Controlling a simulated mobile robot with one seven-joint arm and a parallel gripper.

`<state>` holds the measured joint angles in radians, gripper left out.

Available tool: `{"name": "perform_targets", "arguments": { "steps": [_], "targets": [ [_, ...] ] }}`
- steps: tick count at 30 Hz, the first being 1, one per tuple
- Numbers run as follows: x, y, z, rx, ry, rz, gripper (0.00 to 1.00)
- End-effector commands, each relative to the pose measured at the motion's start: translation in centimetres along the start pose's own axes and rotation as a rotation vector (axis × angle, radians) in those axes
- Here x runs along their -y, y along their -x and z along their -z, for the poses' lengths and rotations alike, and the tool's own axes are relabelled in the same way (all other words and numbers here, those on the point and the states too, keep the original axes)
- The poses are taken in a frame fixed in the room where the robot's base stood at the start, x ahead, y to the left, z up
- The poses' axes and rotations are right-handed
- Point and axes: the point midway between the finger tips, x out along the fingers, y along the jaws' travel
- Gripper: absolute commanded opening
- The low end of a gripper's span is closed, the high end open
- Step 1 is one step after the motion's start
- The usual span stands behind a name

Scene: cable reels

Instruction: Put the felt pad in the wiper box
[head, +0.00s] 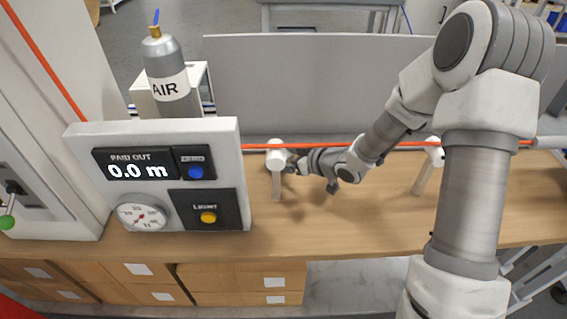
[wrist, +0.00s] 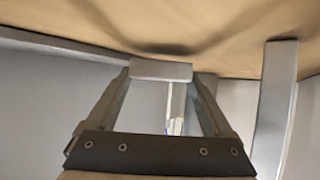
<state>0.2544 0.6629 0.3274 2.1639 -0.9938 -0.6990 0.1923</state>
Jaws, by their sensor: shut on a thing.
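My gripper (wrist: 162,76) is shut on a pale grey flat block, which looks like the felt pad (wrist: 161,71), held across its fingertips in the wrist view. In the head view my gripper (head: 293,164) is low over the bench, close beside a white round-topped post (head: 276,154) on its left. The pad cannot be made out in the head view. I cannot tell for sure which thing is the wiper box; no open box shows clearly.
An orange cable (head: 330,144) runs across above the wooden bench (head: 330,215). A second white post (head: 425,175) stands to the right, partly behind my arm. A control panel (head: 160,175) and an air bottle (head: 170,75) stand left. A grey panel (head: 310,85) lies behind.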

Motion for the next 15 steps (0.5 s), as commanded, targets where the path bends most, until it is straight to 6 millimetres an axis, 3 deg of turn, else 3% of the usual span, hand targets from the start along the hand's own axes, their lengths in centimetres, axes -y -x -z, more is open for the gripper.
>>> {"name": "perform_targets", "arguments": {
  "steps": [2,13,14,15],
  "targets": [
    [0.02,-0.56,-0.99,0.001,0.0,0.0,0.34],
    [-0.02,-0.73,-1.31,0.0,0.001,0.0,0.34],
    [-0.02,-0.69,-1.22,0.0,0.001,0.0,0.89],
    [-0.02,-0.66,-1.17,0.0,0.001,0.0,0.97]
  ]
}}
